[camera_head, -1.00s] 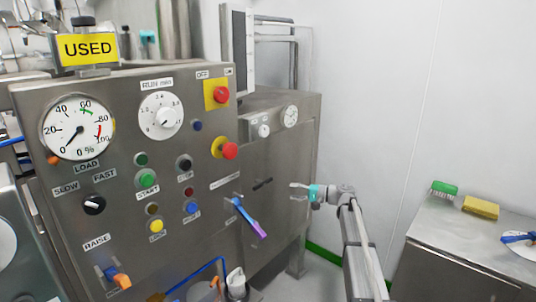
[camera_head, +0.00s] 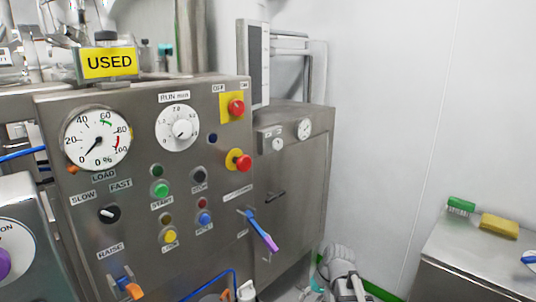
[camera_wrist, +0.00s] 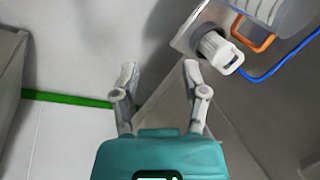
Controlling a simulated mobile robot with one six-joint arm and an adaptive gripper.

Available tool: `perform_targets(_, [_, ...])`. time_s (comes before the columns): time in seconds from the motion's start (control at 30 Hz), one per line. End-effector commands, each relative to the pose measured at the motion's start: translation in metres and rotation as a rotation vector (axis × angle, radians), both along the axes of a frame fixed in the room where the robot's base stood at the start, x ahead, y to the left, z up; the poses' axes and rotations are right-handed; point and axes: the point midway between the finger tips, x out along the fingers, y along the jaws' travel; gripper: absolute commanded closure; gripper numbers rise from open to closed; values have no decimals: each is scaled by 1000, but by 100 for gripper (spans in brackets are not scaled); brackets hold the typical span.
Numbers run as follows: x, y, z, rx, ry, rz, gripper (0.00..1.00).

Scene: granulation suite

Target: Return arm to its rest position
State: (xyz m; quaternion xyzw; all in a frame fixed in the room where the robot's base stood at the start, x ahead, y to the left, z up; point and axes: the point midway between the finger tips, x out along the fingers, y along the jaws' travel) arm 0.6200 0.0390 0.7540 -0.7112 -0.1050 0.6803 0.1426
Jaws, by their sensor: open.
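My gripper (camera_wrist: 160,71) shows in the wrist view with its two grey fingers apart and nothing between them. It points toward the floor area beside the steel machine. In the head view my arm is low at the bottom edge, right of the steel control panel (camera_head: 135,225). A little of the gripper's teal body shows there, and its fingers cannot be made out.
A blue and purple lever (camera_head: 260,232) sticks out of the panel's lower right. A steel cabinet (camera_head: 455,262) at the right holds a green brush (camera_head: 461,205) and a yellow sponge (camera_head: 499,227). In the wrist view, a white-capped fitting (camera_wrist: 217,50) and blue tube (camera_wrist: 282,62) are upper right.

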Motion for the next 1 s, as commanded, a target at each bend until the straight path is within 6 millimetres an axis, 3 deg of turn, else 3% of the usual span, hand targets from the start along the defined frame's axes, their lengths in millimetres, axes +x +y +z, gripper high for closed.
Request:
perform_targets(0.03, [-17, -3, -3, -45, 7, 8, 43])
perform_targets(0.1, [-30, -10, -6, -104, 15, 19, 43])
perform_targets(0.53, [-86, -39, -12, -355, 45, 55, 43])
perform_targets(1.0, [-82, -39, 37, -353, 45, 54, 43])
